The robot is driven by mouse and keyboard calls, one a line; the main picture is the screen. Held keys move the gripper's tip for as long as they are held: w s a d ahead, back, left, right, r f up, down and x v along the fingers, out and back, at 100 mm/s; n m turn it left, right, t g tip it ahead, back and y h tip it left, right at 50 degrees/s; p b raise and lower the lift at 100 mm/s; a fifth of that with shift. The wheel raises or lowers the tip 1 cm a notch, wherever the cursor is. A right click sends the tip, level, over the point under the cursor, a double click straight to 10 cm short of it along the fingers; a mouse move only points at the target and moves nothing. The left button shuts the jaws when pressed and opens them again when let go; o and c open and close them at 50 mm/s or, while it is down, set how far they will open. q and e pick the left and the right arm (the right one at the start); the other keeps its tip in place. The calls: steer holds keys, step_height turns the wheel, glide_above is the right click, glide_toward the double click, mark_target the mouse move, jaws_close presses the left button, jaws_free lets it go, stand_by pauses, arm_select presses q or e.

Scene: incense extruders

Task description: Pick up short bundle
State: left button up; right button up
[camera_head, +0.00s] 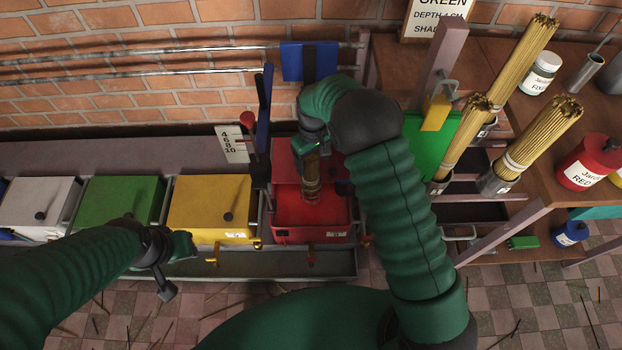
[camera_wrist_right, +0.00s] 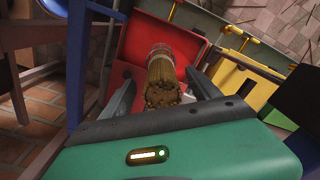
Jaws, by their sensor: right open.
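A bundle of tan sticks (camera_head: 312,180) with a pale band stands over the open red bin (camera_head: 283,222). In the right wrist view the bundle (camera_wrist_right: 163,82) shows its cut end towards the camera, with the red bin (camera_wrist_right: 140,38) behind it. My right gripper (camera_head: 311,160) is above the red bin. Its two fingers (camera_wrist_right: 160,95) are open, one on each side of the bundle, with gaps visible. Whether the bundle's far end touches the bin's floor is hidden. My left gripper (camera_head: 178,250) is in front of the yellow bin, away from the bundle; its finger opening is unclear.
Closed yellow (camera_head: 205,200), green (camera_head: 115,195) and white (camera_head: 40,195) bins stand in a row to the left. Taller bundles (camera_head: 540,145) stand in metal cups at the right, near a red jar (camera_head: 588,162) and a white jar (camera_head: 540,75). Metal rails run along the brick wall.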

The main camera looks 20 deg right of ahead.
mark_target(311, 177)
steer(key=f, duration=0.1)
steer(key=f+b, duration=0.1)
steer(key=f, duration=0.1)
steer(key=w+f+b, duration=0.1)
steer(key=f, duration=0.1)
steer(key=shift+a+f, duration=0.15)
steer(key=shift+a, duration=0.1)
steer(key=shift+s+d, duration=0.1)
steer(key=shift+c, duration=0.7)
jaws_close()
